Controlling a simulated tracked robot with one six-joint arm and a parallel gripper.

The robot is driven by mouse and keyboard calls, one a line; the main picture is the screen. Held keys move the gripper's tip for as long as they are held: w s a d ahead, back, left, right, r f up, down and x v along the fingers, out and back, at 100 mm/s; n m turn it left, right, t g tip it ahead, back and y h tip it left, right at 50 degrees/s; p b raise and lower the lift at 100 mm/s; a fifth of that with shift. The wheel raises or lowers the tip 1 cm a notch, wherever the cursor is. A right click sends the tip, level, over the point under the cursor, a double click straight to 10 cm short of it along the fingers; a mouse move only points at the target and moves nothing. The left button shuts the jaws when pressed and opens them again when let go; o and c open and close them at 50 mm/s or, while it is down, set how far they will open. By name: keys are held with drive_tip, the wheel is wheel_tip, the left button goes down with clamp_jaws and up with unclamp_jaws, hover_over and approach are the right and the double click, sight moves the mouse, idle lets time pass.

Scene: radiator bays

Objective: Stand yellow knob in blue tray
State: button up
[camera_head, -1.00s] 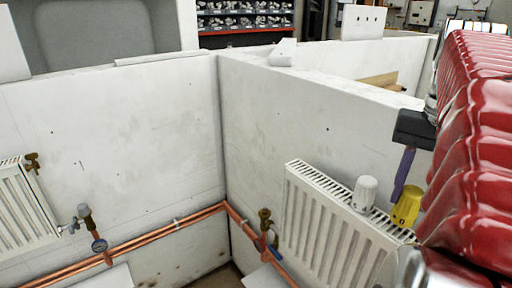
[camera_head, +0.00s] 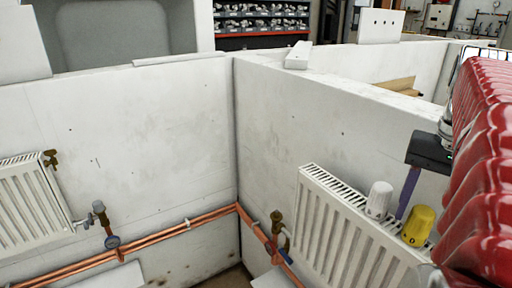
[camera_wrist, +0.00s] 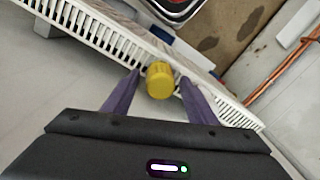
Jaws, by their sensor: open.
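The yellow knob (camera_head: 418,227) stands on top of the right-hand radiator, to the right of a white knob (camera_head: 379,200). My gripper (camera_wrist: 160,77) is open, its two purple fingers pointing at the radiator top. In the wrist view the yellow knob (camera_wrist: 160,82) appears between the fingers, with space on both sides. In the head view one purple finger shows just left of and behind the knob; the other finger is hidden. I cannot make out a blue tray in either view.
The right-hand radiator (camera_head: 345,235) has a slatted top and hangs on a white partition (camera_head: 330,120). Copper pipes (camera_head: 170,237) run low along the walls. A second radiator (camera_head: 30,205) is at left. A small bluish-white piece (camera_wrist: 192,54) lies beyond the radiator top.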

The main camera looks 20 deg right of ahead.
sight(427, 210)
drive_tip(key=shift+r, duration=0.1)
wheel_tip(427, 210, up, 12)
idle(0.8)
drive_tip(key=shift+d, duration=0.1)
idle(0.6)
drive_tip(key=w+a+f+n+t+y, duration=0.15)
drive_tip(key=w+a+f+n, duration=0.25)
drive_tip(key=w+a, duration=0.4)
drive_tip(key=w+a+f+n+t+y, duration=0.1)
drive_tip(key=w+a+f+n+t, duration=0.15)
drive_tip(key=w+a, duration=0.6)
drive_tip(key=s+a+f+n+h, duration=0.1)
drive_tip(key=s+a+f+n, duration=0.1)
drive_tip(key=a+f, duration=0.4)
drive_tip(key=s+a+f+n+t+h, duration=0.1)
drive_tip(key=s+a+f+n, duration=0.2)
drive_tip(key=f, duration=1)
drive_tip(key=s+a, duration=0.1)
drive_tip(key=a, duration=0.2)
drive_tip(key=shift+s+a+h, duration=0.3)
drive_tip(key=shift+a+h, duration=0.05)
